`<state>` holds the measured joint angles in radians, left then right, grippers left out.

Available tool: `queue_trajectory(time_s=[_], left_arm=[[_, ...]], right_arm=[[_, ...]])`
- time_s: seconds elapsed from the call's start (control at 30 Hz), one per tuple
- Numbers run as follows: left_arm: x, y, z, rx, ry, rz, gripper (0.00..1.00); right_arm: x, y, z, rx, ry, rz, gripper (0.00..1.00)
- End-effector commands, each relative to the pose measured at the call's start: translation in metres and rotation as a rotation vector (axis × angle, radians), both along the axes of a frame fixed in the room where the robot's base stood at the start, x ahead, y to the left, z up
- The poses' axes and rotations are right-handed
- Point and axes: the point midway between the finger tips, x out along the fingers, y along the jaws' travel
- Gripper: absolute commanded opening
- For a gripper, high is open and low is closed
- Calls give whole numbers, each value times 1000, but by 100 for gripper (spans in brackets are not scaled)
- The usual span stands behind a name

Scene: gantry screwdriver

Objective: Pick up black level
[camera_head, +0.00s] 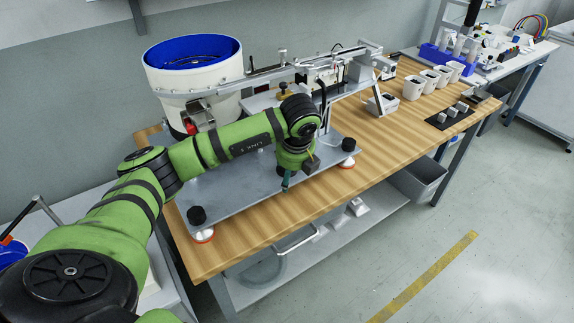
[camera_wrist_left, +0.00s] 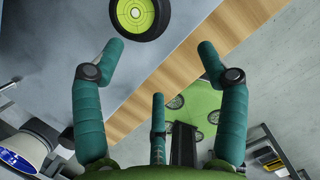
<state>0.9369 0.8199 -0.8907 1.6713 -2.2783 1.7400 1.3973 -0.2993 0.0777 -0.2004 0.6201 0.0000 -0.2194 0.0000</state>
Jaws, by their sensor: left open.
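The black level (camera_wrist_left: 140,16) is round, with a black rim and a yellow-green face, and lies on the grey metal plate (camera_wrist_left: 60,40). It shows at the top of the left wrist view, partly cut by the frame edge. I cannot make it out in the head view. My left gripper (camera_wrist_left: 161,60) has its teal fingers spread apart, with nothing between them. The level is beyond the fingertips and apart from them. In the head view my left gripper (camera_head: 286,183) points down over the plate's front edge. My right gripper is in neither view.
The plate (camera_head: 240,193) has black knobs (camera_head: 197,215) at its corners and rests on a wooden table (camera_head: 390,142). A white feeder bowl with a blue inside (camera_head: 193,66) stands at the back left. Several white cups (camera_head: 413,88) stand to the right.

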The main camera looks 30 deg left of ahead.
Motion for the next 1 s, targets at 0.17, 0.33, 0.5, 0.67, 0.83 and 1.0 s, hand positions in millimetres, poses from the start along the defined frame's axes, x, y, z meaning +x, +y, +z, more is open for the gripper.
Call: queue_trajectory(time_s=[0.17,0.33,0.5,0.67,0.83,1.0], left_arm=[[16,16,2,0,-2,4,74],[34,34,1,-1,-1,3,74],[38,38,-9,-2,1,-2,74],[39,39,-12,-1,-1,-3,74],[39,39,-12,-1,-1,-3,42],[38,39,-12,-1,0,-2,13]], right_arm=[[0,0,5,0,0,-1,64],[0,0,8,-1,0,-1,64],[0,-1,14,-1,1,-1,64],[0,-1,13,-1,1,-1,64],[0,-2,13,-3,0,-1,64],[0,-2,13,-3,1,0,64]])
